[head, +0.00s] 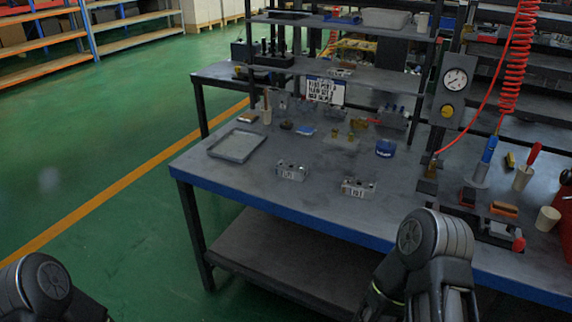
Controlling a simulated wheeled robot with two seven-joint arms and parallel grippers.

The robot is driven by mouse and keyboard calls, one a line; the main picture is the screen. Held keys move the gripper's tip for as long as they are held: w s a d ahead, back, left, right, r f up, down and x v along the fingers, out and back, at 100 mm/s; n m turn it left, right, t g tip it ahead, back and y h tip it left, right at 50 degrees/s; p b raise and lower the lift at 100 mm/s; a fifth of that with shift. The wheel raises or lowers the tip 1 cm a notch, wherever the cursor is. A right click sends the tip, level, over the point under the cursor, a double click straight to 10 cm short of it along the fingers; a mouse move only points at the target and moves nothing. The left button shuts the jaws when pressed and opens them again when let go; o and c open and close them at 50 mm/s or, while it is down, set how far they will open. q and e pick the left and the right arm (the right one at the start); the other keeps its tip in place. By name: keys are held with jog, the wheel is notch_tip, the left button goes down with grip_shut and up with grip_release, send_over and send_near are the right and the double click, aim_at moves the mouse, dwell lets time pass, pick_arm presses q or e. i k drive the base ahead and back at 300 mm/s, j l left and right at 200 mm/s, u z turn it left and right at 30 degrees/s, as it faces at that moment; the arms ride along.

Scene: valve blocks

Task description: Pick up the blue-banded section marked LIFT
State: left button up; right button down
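Two small grey metal valve blocks lie apart on the workbench (228,178). The left block (292,170) and the right block (358,186) each carry a pale label on the front face, too small to read with certainty. I cannot make out a blue band on either, so I cannot tell which is marked LIFT. More small metal parts (393,117) stand at the back of the bench. Parts of my arms show at the bottom left and bottom right, but neither gripper is visible. Nothing is seen touching the blocks.
An empty grey tray (237,145) lies at the bench's left. A blue round container (386,148) stands behind the right block. Tools, cups and a red coiled hose (517,60) crowd the right side. The bench front around the blocks is clear.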

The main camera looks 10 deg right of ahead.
aim_at(292, 170)
jog(key=i+z, duration=0.1)
jog(key=z, duration=0.3)
jog(key=j+z, duration=0.15)
jog(key=z, duration=0.25)
jog(key=i+j+z, duration=0.15)
jog(key=z, duration=0.3)
jog(key=j+z, duration=0.15)
jog(key=z, duration=0.25)
jog(key=j+z, duration=0.15)
jog(key=z, duration=0.25)
jog(key=j+z, duration=0.45)
jog(key=j, duration=1.2)
